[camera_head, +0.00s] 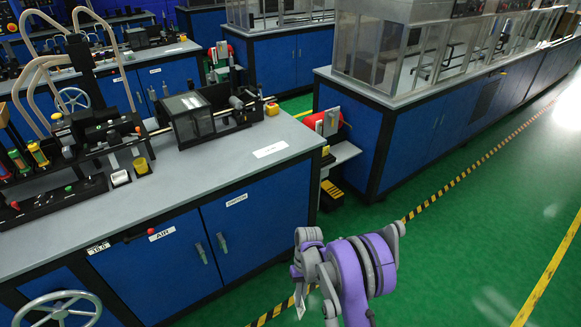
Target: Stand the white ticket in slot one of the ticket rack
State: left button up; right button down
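My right gripper (301,290) hangs at the end of my purple and grey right arm, at the bottom centre in the head view. It is over the green floor in front of the bench, clear of the bench's right end. A small pale piece shows at its tip; I cannot tell whether it is a finger or the white ticket. Whether the fingers are open or shut is not clear. My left gripper is out of view. I cannot make out a ticket rack or slot one for sure. A white strip with dark marks (270,149) lies flat on the bench top.
The grey-topped blue bench (225,172) carries black machinery (100,135) and a dark box (190,118) at its back. Another blue bench with clear guards (425,130) stands right. The green floor at right is clear.

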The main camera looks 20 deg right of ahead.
aim_at(326, 150)
jog(key=i+l+u, duration=0.15)
jog(key=l+u, duration=0.45)
jog(key=l, duration=0.2)
jog(key=i+l+u, duration=0.15)
jog(key=l, duration=0.3)
jog(key=l+u, duration=0.15)
jog(key=l, duration=0.3)
jog(key=l+u, duration=0.15)
jog(key=l, duration=1.65)
